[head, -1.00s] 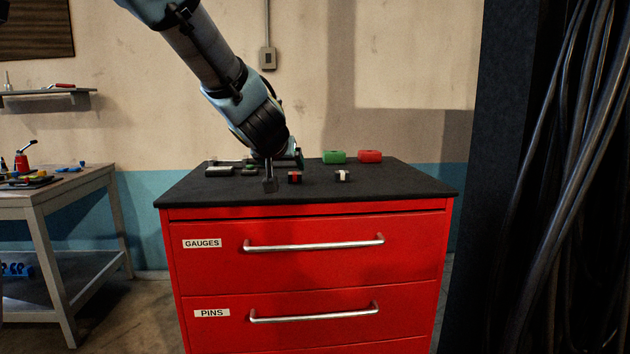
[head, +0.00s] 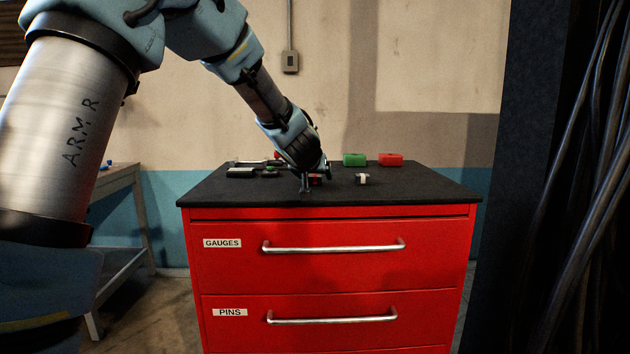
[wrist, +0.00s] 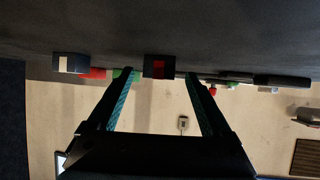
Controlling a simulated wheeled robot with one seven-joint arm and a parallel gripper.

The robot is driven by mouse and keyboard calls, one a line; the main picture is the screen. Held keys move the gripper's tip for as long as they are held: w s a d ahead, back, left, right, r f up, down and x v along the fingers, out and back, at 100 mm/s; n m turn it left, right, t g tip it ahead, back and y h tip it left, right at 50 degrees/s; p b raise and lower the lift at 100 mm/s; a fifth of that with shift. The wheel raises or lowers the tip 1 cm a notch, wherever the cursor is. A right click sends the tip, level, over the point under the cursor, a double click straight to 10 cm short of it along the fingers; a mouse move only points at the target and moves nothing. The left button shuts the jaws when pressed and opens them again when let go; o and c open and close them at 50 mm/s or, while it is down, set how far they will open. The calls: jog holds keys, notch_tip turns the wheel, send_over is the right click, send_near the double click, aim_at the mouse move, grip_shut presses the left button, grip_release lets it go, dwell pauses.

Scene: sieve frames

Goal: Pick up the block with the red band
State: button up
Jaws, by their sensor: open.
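The dark block with the red band (head: 316,178) stands on the black top of the red cabinet, partly hidden behind my gripper (head: 306,185) in the head view. In the wrist view, which is upside down, the red-band block (wrist: 159,67) shows whole, its band facing the camera. My gripper (wrist: 160,77) is open and empty, with one finger to each side of the block in the picture. The fingertips look low, close to the cabinet top. I cannot tell whether they reach past the block's near face.
A dark block with a white band (head: 362,179) stands to the right; the wrist view shows it at left (wrist: 72,63). Behind are a green block (head: 354,160) and a red block (head: 390,160). Dark items (head: 241,172) lie left. The cabinet top's (head: 425,190) front right is clear.

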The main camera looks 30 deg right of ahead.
jog(key=shift+c, duration=0.2)
grip_shut()
dwell(0.6)
